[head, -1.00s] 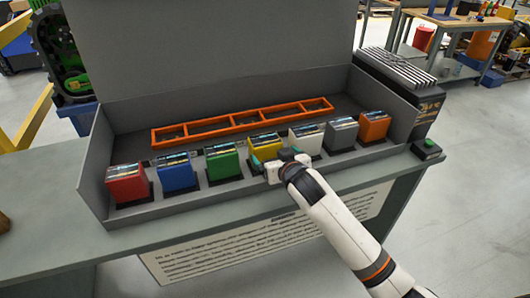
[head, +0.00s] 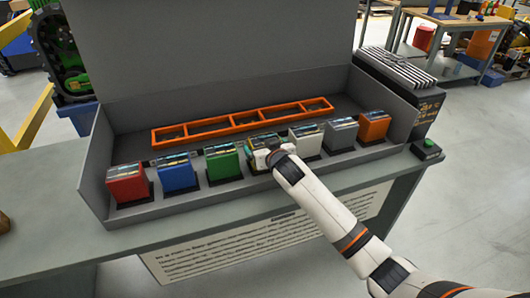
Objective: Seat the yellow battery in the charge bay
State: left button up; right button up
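The yellow battery (head: 263,140) stands in the middle of the front row in the grey station. Its top shows, but my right gripper (head: 264,155) and wrist cover most of its front. The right gripper is at the battery, with its fingers around or against its sides. The fingertips are too hidden to tell whether they are closed on it. An orange frame (head: 203,130) with several open compartments lies behind the row; whether it is the charge bay is not clear. My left gripper is not in view.
Red (head: 127,188), blue (head: 177,177) and green (head: 222,165) batteries stand to the left. White (head: 306,142), grey (head: 341,136) and orange (head: 374,128) ones stand to the right.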

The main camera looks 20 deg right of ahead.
jog(key=c, duration=1.2)
jog(key=shift+r, duration=0.15)
jog(key=shift+c, duration=0.5)
